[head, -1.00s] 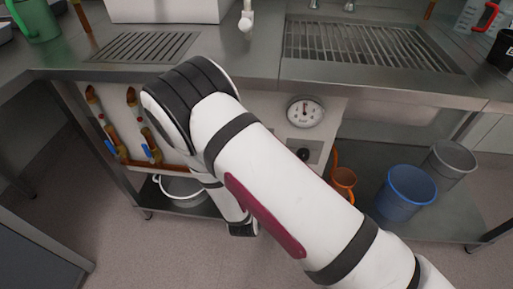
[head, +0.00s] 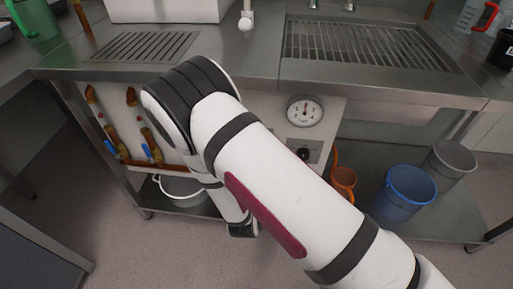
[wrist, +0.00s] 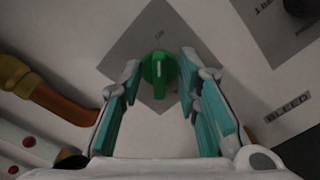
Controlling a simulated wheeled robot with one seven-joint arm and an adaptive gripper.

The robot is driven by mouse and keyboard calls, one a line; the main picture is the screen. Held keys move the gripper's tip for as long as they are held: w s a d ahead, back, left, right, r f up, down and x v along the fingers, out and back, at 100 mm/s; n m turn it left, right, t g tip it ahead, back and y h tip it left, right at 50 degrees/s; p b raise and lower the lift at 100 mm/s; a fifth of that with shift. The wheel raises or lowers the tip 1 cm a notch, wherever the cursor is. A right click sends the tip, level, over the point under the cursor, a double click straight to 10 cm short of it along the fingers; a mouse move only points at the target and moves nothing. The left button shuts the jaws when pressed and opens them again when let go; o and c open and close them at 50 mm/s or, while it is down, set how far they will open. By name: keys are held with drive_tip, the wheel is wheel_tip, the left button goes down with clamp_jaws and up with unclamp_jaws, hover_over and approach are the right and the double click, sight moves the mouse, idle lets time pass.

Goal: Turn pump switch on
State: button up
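The pump switch looks like a green rotary knob (wrist: 159,70) on a grey diamond plate (wrist: 135,45) on a white panel, in the wrist view. Its pale pointer line runs roughly up and down in the picture. A small label, hard to read, sits above it. My gripper (wrist: 160,82) is open, with a teal-padded finger on each side of the knob and gaps visible between the fingers and the knob. In the head view my arm hides the green knob and the gripper's fingers.
A black knob (wrist: 299,7) sits on another grey plate, near a "BLEED" label (wrist: 287,109). Orange-brown pipework (wrist: 50,98) lies left. The head view shows a round gauge (head: 304,111), a blue bucket (head: 409,190) and a steel counter (head: 255,62) above.

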drive_tip(key=s, duration=1.2)
drive_tip(key=shift+a, duration=0.2)
drive_tip(key=shift+w, duration=0.1)
